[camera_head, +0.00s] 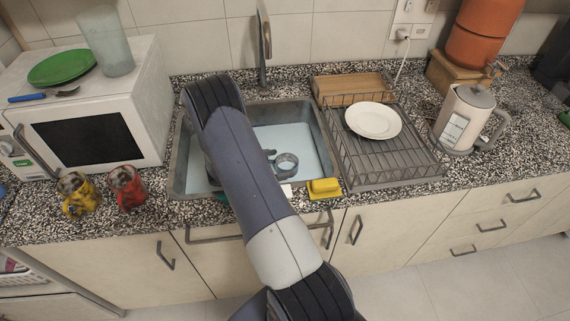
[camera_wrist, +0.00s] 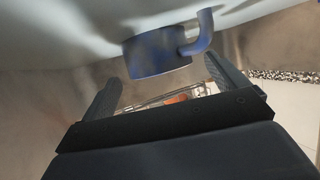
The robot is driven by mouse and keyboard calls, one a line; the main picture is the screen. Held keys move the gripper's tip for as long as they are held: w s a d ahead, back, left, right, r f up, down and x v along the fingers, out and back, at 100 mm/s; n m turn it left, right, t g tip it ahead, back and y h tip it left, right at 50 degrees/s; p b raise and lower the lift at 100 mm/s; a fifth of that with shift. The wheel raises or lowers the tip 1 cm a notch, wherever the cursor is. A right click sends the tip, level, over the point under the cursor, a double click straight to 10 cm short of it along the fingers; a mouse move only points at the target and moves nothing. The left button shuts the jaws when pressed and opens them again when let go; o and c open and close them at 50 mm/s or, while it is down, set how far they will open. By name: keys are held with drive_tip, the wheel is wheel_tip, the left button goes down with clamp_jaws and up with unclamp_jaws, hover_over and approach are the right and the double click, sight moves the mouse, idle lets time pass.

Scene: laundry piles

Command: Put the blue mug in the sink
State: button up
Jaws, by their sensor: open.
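The blue mug (camera_head: 287,163) is inside the sink (camera_head: 330,165) in the head view, just right of my arm, its round rim and a handle showing. In the wrist view the blue mug (camera_wrist: 157,53) appears just beyond and between my fingertips, with its handle to the right against a pale basin surface. My gripper (camera_wrist: 163,72) is open and holds nothing. I cannot tell whether a finger touches the mug.
A yellow sponge (camera_head: 323,188) lies at the sink's front edge. A yellow mug (camera_head: 77,195) and a red mug (camera_head: 127,187) stand left on the counter, before the microwave (camera_head: 150,90). The faucet (camera_head: 264,45) rises behind the sink. A dish rack (camera_head: 385,172) with a plate stands right, then a kettle (camera_head: 465,115).

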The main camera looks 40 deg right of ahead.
drive_tip(key=v, duration=0.4)
drive_tip(key=shift+b, duration=0.3)
